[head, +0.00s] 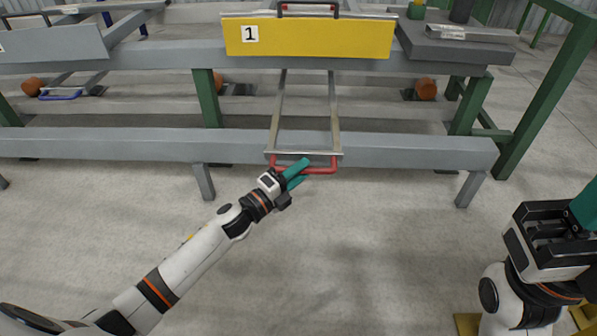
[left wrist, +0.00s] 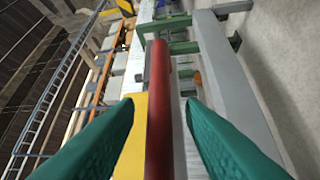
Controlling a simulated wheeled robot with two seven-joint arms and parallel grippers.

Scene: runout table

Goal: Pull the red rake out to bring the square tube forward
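The red rake's handle (head: 322,171) is a red bar at the front of a grey two-bar frame (head: 334,110) that runs back under the yellow panel. My left gripper (head: 300,172) is at the left part of this handle. In the left wrist view the red bar (left wrist: 160,100) lies between my two teal fingers (left wrist: 160,104), with a gap on each side, so the gripper looks open around it. I cannot pick out the square tube for certain. My right gripper (head: 583,210) is at the right edge, its fingertips cut off.
A long grey lower beam (head: 410,151) crosses behind the handle. Orange round objects (head: 427,89) sit behind it. The floor in front is clear.

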